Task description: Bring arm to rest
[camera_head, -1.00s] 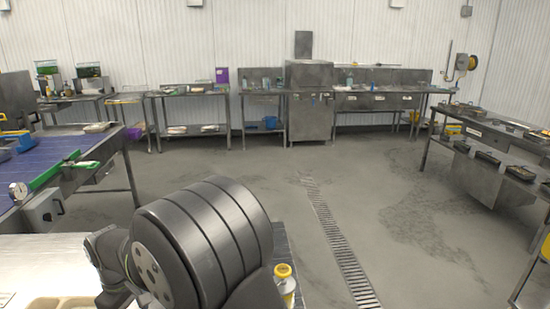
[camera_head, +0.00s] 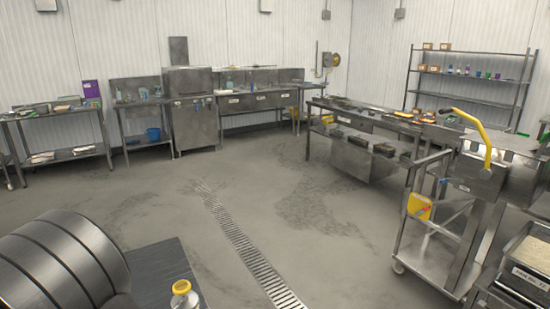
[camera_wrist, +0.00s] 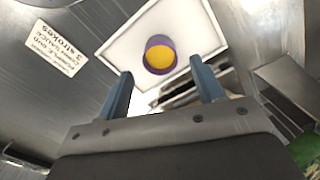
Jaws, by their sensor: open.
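My gripper (camera_wrist: 162,92) shows in the wrist view with its two blue-grey fingers spread apart and nothing between them. Beyond the fingertips is a purple-rimmed round container with yellow contents (camera_wrist: 160,56), on a white square surface (camera_wrist: 118,48). The gripper is apart from it. In the head view the gripper is out of frame; only a large dark rounded part of my arm shows at the lower left.
A metal panel with a printed label (camera_wrist: 56,58) is at the wrist view's left. In the head view, a yellow-capped bottle (camera_head: 184,294) stands at the bottom. A cart with a yellow handle (camera_head: 484,140) and a rice bin (camera_head: 532,262) are at the right. The drained floor is open.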

